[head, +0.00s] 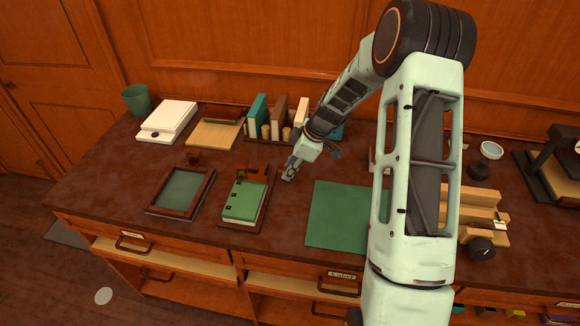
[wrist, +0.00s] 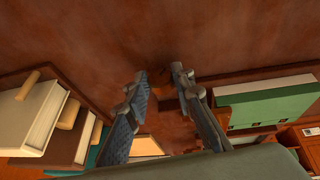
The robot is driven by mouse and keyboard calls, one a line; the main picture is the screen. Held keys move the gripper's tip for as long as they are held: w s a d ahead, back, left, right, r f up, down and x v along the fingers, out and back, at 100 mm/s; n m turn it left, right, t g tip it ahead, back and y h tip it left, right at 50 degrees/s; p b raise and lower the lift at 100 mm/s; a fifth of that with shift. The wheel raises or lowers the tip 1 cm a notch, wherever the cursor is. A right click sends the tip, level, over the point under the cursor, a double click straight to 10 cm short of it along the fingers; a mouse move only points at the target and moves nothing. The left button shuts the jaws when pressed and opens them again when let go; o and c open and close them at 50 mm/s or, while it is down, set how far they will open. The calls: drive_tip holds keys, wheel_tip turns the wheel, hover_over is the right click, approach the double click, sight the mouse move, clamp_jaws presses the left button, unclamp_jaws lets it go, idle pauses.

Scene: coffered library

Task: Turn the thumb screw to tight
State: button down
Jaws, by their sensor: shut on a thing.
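A book-like holder with a green cover (head: 243,200) lies on the desk, with a red-brown block (head: 251,172) at its far end. My gripper (head: 288,175) is low over the desk just right of that block, its fingers pointing down. In the wrist view my fingertips (wrist: 160,78) are a short way apart around a small dark brown part (wrist: 167,100), which I take to be the thumb screw. My right finger hides some of it, and its turn position cannot be read. The green cover (wrist: 265,108) shows at the right of the wrist view.
A rack with upright books (head: 277,118) stands behind my gripper. A green mat (head: 335,215) lies to the right, a dark framed tray (head: 180,190) to the left. A black knob (head: 482,248) sits by wooden blocks at the right. My arm hides part of the desk.

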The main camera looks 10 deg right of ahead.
drive_tip(key=shift+w+m+g+y, duration=0.3)
drive_tip(key=shift+g+y, duration=0.2)
drive_tip(key=shift+g, duration=0.7)
drive_tip(key=shift+r, duration=0.1)
drive_tip(key=c, duration=1.9)
unclamp_jaws()
drive_tip(key=shift+c, duration=0.2)
drive_tip(key=v, duration=1.2)
drive_tip(key=shift+o, duration=0.6)
